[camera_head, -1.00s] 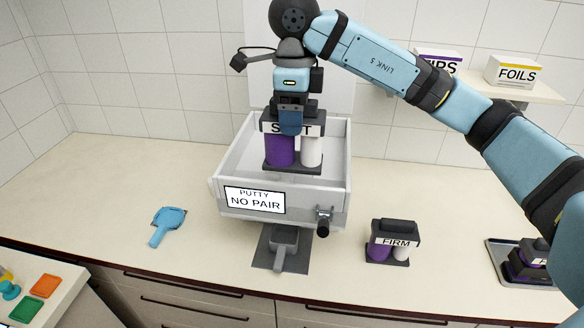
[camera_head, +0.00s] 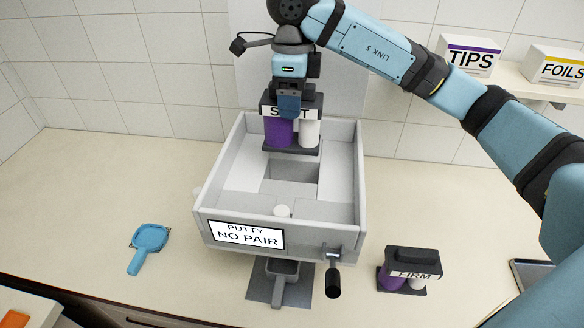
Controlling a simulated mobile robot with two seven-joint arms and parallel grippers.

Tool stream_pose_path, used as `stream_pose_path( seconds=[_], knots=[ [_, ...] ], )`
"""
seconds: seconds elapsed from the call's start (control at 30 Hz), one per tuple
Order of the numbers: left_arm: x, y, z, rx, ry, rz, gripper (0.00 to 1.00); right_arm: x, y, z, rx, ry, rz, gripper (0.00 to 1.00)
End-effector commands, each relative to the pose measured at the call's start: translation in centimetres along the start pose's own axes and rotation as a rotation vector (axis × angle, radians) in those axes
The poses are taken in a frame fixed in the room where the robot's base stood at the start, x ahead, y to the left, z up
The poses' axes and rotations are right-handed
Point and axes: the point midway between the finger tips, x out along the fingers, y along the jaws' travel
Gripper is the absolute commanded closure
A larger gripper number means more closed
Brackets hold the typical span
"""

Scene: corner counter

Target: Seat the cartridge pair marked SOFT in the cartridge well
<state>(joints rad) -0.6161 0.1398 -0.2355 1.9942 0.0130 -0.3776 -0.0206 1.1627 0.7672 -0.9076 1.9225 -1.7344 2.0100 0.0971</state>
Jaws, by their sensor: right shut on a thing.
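The SOFT cartridge pair (camera_head: 279,133), one purple and one white cylinder in a dark frame, hangs upright from my right gripper (camera_head: 289,105). The gripper is shut on its top, and its fingers cover part of the label. The pair is above the back part of the open grey dispenser box. The cartridge well (camera_head: 292,172), a rectangular recess in the box floor, shows just below and in front of the pair. The box's front screen (camera_head: 242,235) reads PUTTY NO PAIR. My left gripper is not in view.
The FIRM cartridge pair (camera_head: 403,270) stands on the counter right of the box, near a dark crank handle (camera_head: 333,280). A blue scoop-like tool (camera_head: 149,240) lies to the left. TIPS (camera_head: 470,57) and FOILS (camera_head: 556,68) boxes sit on a shelf. The left counter is mostly clear.

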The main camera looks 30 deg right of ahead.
Motion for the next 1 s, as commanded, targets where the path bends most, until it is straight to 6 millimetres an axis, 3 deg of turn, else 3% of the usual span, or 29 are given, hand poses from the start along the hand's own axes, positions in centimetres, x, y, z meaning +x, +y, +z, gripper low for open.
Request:
stream_pose_path(
  seconds=[0.4, 0.73, 1.0],
  knots=[
    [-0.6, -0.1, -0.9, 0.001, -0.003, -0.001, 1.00, 9.8, 0.0, -0.1, 0.000, 0.002, 0.002, 0.93],
    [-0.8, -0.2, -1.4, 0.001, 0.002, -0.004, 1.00, 12.7, 0.0, 0.0, -0.001, 0.001, 0.001, 0.93],
    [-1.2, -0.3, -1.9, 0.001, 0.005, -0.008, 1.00, 16.1, 0.0, 0.0, -0.001, 0.000, 0.001, 0.93]
  ],
)
